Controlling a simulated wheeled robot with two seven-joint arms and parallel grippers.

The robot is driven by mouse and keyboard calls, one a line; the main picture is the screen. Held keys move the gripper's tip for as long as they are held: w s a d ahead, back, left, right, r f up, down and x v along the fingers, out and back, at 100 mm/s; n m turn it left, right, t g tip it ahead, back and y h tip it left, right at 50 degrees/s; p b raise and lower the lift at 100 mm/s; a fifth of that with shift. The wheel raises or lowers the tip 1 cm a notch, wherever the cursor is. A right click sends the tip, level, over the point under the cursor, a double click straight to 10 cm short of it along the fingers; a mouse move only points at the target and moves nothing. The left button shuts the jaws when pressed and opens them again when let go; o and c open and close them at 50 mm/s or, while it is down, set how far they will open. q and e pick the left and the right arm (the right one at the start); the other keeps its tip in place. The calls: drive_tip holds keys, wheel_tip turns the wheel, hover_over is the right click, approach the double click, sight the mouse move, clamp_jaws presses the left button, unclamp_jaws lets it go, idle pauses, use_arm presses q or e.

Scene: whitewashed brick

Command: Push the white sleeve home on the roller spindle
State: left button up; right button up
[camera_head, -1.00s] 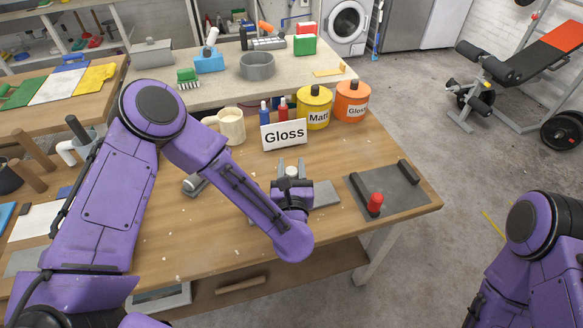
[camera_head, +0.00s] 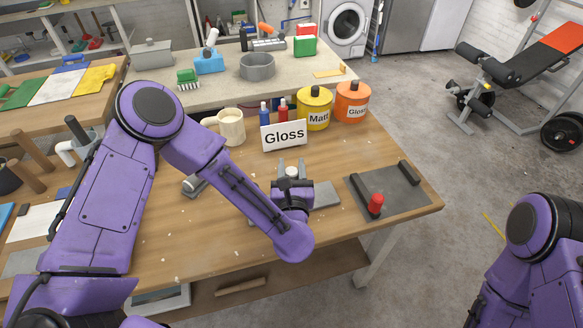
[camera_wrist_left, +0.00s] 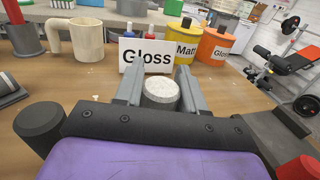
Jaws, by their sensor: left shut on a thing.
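My left gripper (camera_head: 291,168) is low over the workbench, behind the front edge. Its two grey fingers are shut on the white sleeve, which shows between them as a short cylinder with a pale speckled round end (camera_wrist_left: 161,92). The sleeve's top also shows in the head view (camera_head: 292,172). The roller spindle cannot be made out; the gripper and sleeve hide what is below, so I cannot tell how far the sleeve sits on it. A grey plate (camera_head: 325,195) lies beside and under the gripper. My right gripper is out of view; only its arm shows at the lower right.
A Gloss sign (camera_head: 284,135) stands just behind the gripper, with a yellow Matt tin (camera_head: 315,108), an orange tin (camera_head: 352,102) and a mug (camera_head: 231,126) around it. A dark plate with a red knob (camera_head: 375,204) lies to the right. The bench front is mostly clear.

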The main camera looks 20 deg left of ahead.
use_arm(q)
drive_tip(key=shift+f+b, duration=2.3)
drive_tip(key=shift+f, duration=0.1)
drive_tip(key=o, duration=1.1)
drive_tip(key=b+v, duration=0.3)
drive_tip(key=v, duration=0.7)
drive_tip(key=shift+d, duration=0.15)
drive_tip(key=shift+s, duration=0.25)
